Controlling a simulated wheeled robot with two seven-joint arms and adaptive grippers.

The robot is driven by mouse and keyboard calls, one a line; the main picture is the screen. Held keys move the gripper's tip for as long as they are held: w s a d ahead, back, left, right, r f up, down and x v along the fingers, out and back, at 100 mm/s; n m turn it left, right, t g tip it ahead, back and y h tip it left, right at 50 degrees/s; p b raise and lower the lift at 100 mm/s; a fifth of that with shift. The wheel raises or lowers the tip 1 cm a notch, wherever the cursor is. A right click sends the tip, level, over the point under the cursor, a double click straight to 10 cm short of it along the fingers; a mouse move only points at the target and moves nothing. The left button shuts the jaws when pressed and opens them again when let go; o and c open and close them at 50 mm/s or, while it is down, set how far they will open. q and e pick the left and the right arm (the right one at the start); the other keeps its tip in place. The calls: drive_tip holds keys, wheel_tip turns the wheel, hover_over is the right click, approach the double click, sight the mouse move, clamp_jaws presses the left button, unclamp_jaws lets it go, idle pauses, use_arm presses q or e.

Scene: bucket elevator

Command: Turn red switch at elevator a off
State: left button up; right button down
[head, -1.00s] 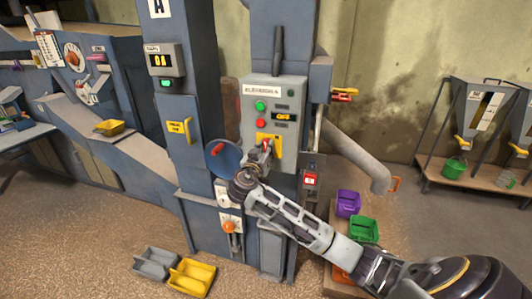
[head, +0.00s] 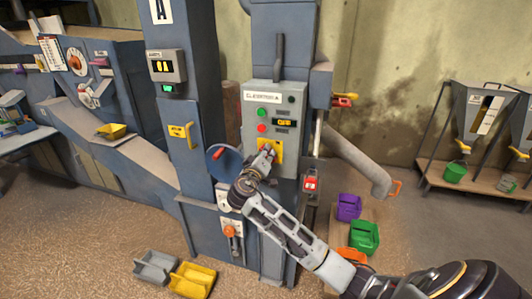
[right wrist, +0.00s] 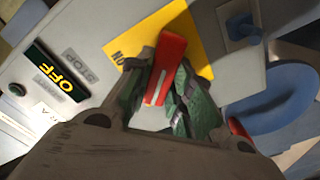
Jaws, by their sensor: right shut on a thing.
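The red switch (right wrist: 166,68) is a flat red lever in front of a yellow plate, which shows in the head view (head: 278,148) low on the grey control box of elevator A (head: 259,97). My right gripper (head: 266,157) reaches the plate from below and hides most of the switch there. In the right wrist view, its dark green fingertips (right wrist: 165,95) are shut on the red lever from both sides. A small display (right wrist: 53,70) on the box reads OFF in yellow letters. My left gripper is not in view.
A round blue disc with a red handle (head: 222,157) stands just left of my gripper. A red-boxed switch (head: 310,184) sits to the right of the column. Purple (head: 348,207) and green (head: 364,237) bins stand at lower right, grey and yellow (head: 193,280) bins at lower left.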

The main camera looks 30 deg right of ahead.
use_arm(q)
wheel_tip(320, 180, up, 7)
drive_tip(key=p, duration=0.6)
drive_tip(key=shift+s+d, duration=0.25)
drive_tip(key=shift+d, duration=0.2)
use_arm(e)
drive_tip(key=shift+w+a+f+n, duration=0.1)
drive_tip(key=shift+n, duration=2.2)
drive_tip(key=shift+f+n, duration=0.1)
drive_tip(key=shift+n, duration=2.2)
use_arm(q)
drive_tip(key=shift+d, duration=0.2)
use_arm(e)
drive_tip(key=c, duration=1.3)
unclamp_jaws()
drive_tip(key=shift+f, duration=0.1)
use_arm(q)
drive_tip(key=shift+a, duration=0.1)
use_arm(e)
drive_tip(key=shift+v, duration=6.05)
